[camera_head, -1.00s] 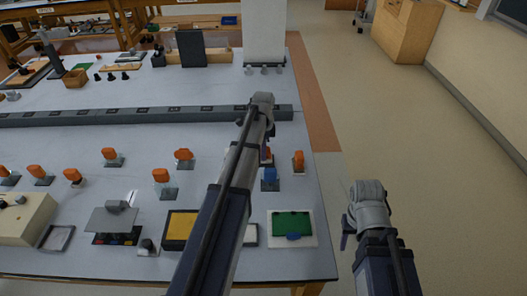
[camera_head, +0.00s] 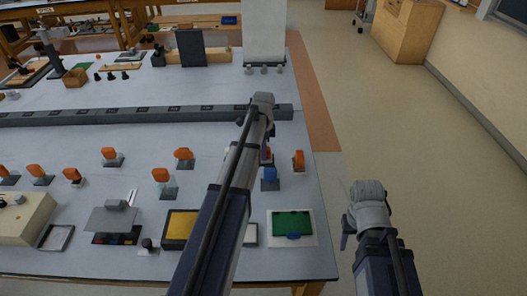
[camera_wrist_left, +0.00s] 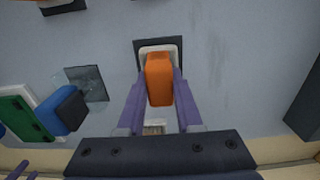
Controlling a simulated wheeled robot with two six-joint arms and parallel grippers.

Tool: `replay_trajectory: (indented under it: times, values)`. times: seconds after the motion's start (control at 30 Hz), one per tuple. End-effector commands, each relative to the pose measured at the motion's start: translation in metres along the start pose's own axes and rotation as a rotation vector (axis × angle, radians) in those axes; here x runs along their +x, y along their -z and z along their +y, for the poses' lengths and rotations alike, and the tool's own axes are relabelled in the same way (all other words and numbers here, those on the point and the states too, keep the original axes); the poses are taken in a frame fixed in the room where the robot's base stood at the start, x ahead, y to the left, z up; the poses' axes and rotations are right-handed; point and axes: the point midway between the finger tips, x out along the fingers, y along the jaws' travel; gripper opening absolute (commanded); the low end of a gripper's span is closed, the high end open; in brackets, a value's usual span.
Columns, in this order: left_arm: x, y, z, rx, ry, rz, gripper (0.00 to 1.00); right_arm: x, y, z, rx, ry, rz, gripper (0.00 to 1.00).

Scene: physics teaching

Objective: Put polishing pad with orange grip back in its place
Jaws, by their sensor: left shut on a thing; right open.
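The polishing pad with orange grip (camera_wrist_left: 159,80) is between the purple fingers of my left gripper (camera_wrist_left: 158,100) in the left wrist view. My left gripper is shut on the orange grip. A pale-edged dark square (camera_wrist_left: 140,47) shows around the far end of the grip; whether it touches the table I cannot tell. In the head view my left arm hides most of this pad and gripper. My right gripper (camera_head: 346,232) is open and empty, off the table's right edge, and only partly visible.
A blue-gripped block (camera_head: 270,174) stands close by; another orange-gripped piece (camera_head: 298,160) is to its right. Several orange-gripped pieces stand to the left. A green tray (camera_head: 290,220) and a yellow tray (camera_head: 180,225) lie near the front edge. A long grey rail (camera_head: 140,114) crosses behind.

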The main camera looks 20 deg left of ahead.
Motion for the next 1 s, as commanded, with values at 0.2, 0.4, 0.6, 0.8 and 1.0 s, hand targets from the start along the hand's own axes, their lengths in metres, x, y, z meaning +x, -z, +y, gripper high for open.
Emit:
replay_trajectory:
  times: [0.2,0.4,0.6,0.8,1.0]
  values:
    - [0.002,0.000,0.000,0.000,0.000,0.000,0.44,0.002,0.000,0.000,0.000,0.000,0.000,0.50]
    - [0.002,0.000,0.000,0.000,0.000,0.000,0.67,0.002,0.000,0.000,0.000,0.000,0.000,0.50]
    - [0.002,0.000,0.000,0.000,0.000,0.000,0.69,0.002,0.000,0.000,0.000,0.000,0.000,0.50]
    - [-0.002,0.000,0.000,0.000,0.000,0.000,0.69,-0.002,0.000,0.000,0.000,0.000,0.000,0.50]
    - [-0.018,0.000,0.000,0.000,0.000,0.000,0.69,-0.017,-0.001,0.002,0.000,0.000,0.000,0.50]
